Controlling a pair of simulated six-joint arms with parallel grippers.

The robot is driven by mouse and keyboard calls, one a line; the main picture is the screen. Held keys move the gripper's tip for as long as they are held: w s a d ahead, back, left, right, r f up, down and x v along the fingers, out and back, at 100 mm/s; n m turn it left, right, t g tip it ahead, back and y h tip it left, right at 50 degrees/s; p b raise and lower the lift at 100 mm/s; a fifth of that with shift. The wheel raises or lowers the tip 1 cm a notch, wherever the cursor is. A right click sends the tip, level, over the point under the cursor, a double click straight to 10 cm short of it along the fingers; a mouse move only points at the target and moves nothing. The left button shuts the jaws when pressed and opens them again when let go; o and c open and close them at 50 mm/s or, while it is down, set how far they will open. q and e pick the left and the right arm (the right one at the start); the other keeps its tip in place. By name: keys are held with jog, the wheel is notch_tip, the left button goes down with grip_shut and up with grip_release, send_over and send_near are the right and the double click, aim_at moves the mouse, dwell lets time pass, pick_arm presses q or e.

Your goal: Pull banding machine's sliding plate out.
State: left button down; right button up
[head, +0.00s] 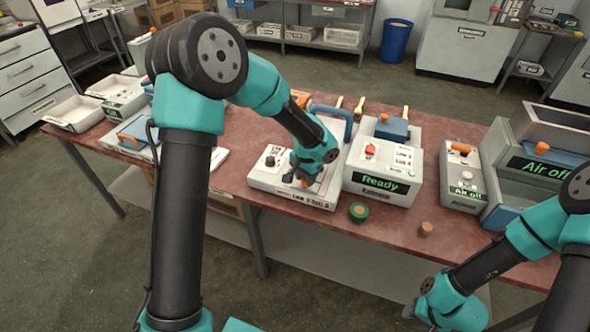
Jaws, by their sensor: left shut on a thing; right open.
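My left gripper (303,181) is low over the front of a low white machine (262,183) with a blue arched bar (338,114) and a dark-lettered front label. The gripper is shut on a small part there, with a bit of orange showing at the fingers. My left arm and gripper hide much of this machine's top, so the sliding plate cannot be made out clearly. My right gripper (410,311) is open and empty, low in front of the table's front edge at the bottom right.
A white press (377,186) reading "Ready", with a red button, stands right of the machine.

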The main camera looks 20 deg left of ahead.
pick_arm(q)
jog(key=shift+s, duration=0.3)
jog(key=c, duration=0.8)
grip_release()
jog(key=shift+w, duration=0.1)
jog(key=shift+r, duration=0.65)
notch_tip(320, 180, up, 16)
jog(key=shift+r, duration=0.1)
